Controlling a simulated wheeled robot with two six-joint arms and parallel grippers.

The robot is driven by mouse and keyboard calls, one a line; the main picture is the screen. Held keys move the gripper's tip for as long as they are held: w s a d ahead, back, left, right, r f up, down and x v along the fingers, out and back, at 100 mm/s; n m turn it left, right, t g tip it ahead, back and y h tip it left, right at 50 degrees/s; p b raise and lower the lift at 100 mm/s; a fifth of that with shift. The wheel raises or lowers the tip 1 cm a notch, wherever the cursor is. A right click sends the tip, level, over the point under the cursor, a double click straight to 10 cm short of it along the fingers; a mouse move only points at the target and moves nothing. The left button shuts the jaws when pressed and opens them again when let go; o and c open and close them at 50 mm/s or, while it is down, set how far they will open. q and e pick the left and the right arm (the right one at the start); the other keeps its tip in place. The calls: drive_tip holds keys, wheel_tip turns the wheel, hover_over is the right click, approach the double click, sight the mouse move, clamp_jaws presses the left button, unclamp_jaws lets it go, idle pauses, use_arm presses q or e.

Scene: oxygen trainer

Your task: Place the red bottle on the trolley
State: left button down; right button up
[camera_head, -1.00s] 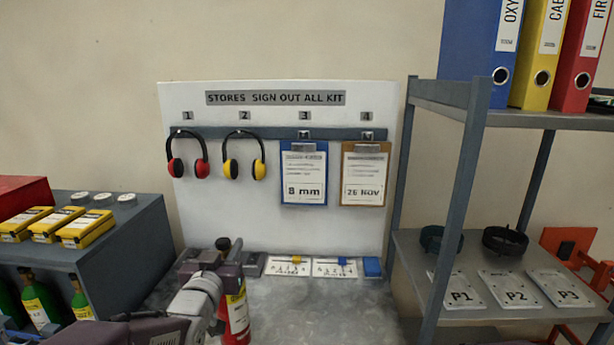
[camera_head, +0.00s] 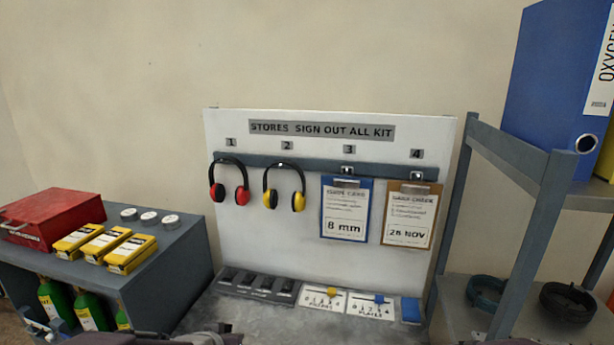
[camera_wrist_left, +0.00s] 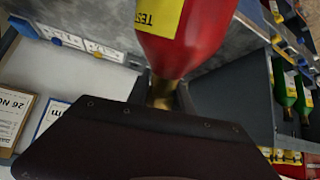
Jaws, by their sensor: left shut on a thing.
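In the left wrist view the red bottle (camera_wrist_left: 195,45) has a yellow label and a brass neck. My left gripper (camera_wrist_left: 163,92) is shut on it at the neck, and the far end of the bottle runs out of the top of the view. In the head view the bottle is out of sight, and only dark parts of my arm show at the bottom edge. I cannot make out a trolley in the current views. My right gripper is not in view.
A grey cabinet (camera_head: 178,245) at the left holds a red case (camera_head: 50,218), yellow boxes (camera_head: 103,243) and green bottles (camera_head: 88,310). A white board (camera_head: 325,125) with ear defenders stands behind the bench. A grey shelf rack (camera_head: 530,240) rises at the right.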

use_arm(q)
drive_tip(key=w+f, duration=0.1)
drive_tip(key=w+a+f, duration=0.1)
drive_tip(key=f, duration=0.1)
idle(0.4)
drive_tip(key=shift+s+r, duration=0.15)
